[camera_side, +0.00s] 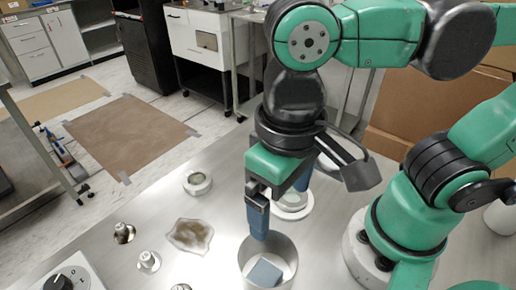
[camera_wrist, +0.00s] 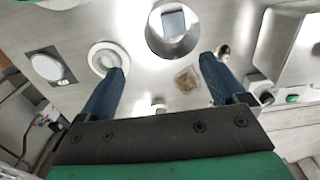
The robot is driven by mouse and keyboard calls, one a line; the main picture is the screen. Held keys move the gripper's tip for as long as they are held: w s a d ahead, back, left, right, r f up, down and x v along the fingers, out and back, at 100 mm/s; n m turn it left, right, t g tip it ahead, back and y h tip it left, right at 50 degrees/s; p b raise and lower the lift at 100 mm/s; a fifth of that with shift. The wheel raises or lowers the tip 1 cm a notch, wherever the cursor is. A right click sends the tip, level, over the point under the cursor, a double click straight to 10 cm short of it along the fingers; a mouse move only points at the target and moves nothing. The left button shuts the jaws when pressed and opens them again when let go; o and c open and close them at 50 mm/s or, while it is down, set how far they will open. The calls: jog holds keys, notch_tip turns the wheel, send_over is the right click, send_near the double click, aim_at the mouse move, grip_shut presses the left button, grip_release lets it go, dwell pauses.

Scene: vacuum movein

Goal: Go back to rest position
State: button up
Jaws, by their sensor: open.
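My gripper (camera_side: 281,212) hangs above the metal table, its two blue fingers spread apart with nothing between them. In the side view one finger is over the rim area of a round metal pot (camera_side: 246,263); the other is partly hidden behind the gripper body. The open gripper also fills the lower part of the wrist view (camera_wrist: 163,67). There the pot (camera_wrist: 152,38) lies beyond the fingertips, at the top. A blue-grey square piece (camera_side: 265,273) lies inside the pot; it also shows in the wrist view (camera_wrist: 173,24).
A clear bag with brownish contents (camera_side: 190,235) lies flat on the table (camera_side: 225,212). Metal fittings (camera_side: 148,262) stand near it. A white round part (camera_side: 197,184) and a white ringed part (camera_side: 292,206) sit farther back. A box with a black knob (camera_side: 62,282) is front left.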

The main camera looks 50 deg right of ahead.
notch_tip(320, 180, up, 2)
jog(key=shift+r, duration=0.15)
jog(key=shift+w, duration=0.1)
jog(key=w+d+f+t, duration=0.2)
jog(key=w+d+t, duration=0.1)
jog(key=w+d, duration=0.3)
jog(key=w+d+f+t, duration=0.2)
jog(key=w+d+t, duration=0.2)
jog(key=w+d, duration=0.2)
jog(key=shift+d+f, duration=0.3)
jog(key=shift+d, duration=0.3)
jog(key=shift+w, duration=0.1)
dwell(0.6)
